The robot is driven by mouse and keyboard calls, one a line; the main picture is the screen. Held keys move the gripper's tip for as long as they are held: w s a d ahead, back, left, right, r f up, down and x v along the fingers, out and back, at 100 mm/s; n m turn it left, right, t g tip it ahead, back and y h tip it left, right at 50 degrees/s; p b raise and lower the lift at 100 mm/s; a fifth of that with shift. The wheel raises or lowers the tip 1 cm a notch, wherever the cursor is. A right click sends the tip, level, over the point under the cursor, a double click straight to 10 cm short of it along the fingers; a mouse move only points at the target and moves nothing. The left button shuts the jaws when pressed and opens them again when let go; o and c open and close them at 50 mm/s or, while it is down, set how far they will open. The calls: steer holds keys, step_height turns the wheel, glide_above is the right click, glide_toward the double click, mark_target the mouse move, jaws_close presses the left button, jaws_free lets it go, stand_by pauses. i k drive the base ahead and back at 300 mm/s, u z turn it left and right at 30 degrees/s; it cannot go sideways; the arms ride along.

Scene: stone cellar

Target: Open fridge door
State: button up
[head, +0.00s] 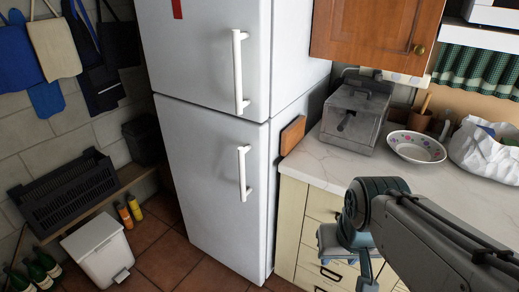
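A white fridge (205,150) stands in the middle of the head view. It has an upper door (195,50) and a lower door (205,180), and both look shut. The upper door has a long white vertical handle (238,72) near its right edge. The lower door has a shorter white vertical handle (243,173), also near its right edge. My arm reaches in from the lower right, and its end hangs in front of the drawers, to the right of the fridge and apart from both handles. The fingers of my gripper cannot be made out clearly.
A marble counter (325,172) over cream drawers (290,215) adjoins the fridge's right side. A metal box (355,115), a bowl (416,147) and a white bag (485,150) stand on it. A white bin (98,250) and bottles (45,263) are at left. Tiled floor (165,240) before the fridge is clear.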

mark_target(218, 160)
steer(key=u, duration=0.25)
steer(key=i, duration=0.85)
steer(key=u, duration=0.5)
